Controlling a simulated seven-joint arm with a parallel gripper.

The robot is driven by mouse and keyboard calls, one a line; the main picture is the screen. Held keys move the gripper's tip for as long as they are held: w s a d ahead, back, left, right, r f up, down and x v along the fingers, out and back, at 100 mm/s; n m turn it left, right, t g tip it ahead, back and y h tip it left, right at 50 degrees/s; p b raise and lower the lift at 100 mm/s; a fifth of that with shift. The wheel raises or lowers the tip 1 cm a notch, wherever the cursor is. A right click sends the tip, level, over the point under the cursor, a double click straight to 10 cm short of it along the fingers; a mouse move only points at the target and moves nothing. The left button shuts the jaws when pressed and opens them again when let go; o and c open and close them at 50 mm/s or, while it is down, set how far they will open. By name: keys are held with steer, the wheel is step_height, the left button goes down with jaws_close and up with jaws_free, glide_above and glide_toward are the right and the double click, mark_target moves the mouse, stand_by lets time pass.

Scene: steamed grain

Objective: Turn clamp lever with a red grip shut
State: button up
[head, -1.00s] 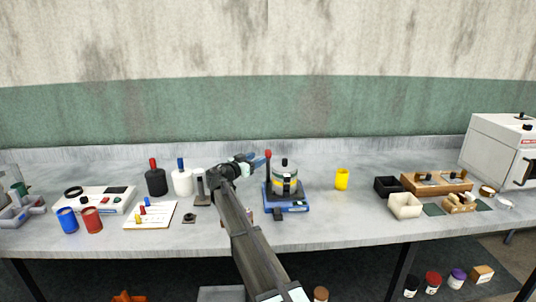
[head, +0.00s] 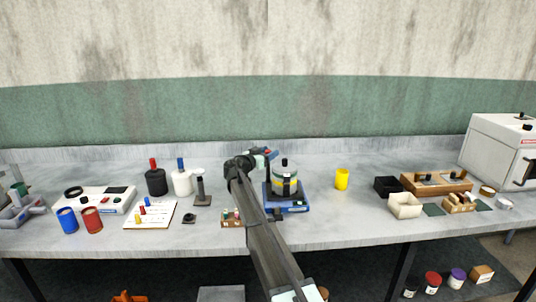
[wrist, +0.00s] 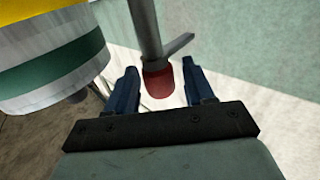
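The clamp lever is a grey rod (wrist: 146,30) ending in a red grip (wrist: 157,83) in the wrist view. My gripper (wrist: 160,72) is open, with one blue finger on each side of the red grip and gaps visible on both sides. In the head view my gripper (head: 266,155) is left of and behind the pot's top, and only a bit of red shows there; the rest of the lever is hidden.
A small box of coloured items (head: 229,223) sits left of my forearm. A grey stand (head: 202,190) and a white bottle (head: 181,183) are farther left. A yellow cup (head: 341,179) stands right of the pot. The bench between cup and base is clear.

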steer(key=c, duration=0.8)
steer(key=shift+c, duration=0.2)
steer(key=shift+w+a+m+g+h, duration=0.1)
steer(key=shift+m+g+h, duration=0.2)
steer(key=shift+g, duration=0.1)
steer(key=shift+w+m+g+h, duration=0.1)
steer(key=shift+m+g+h, duration=0.6)
steer(key=shift+g, duration=0.1)
steer(key=m+g+h, duration=0.2)
steer(key=m+g, duration=0.1)
steer(key=g, duration=0.1)
steer(key=shift+w+g, duration=0.1)
steer(key=shift+g, duration=0.3)
steer(key=m+g+h, duration=0.1)
steer(key=m+g, duration=0.3)
steer(key=g, duration=0.2)
steer(key=shift+s+m+g, duration=0.2)
steer(key=shift+m+g, duration=0.5)
steer(key=shift+g, duration=0.2)
steer(key=shift+s+g, duration=0.1)
steer(key=shift+g, duration=0.2)
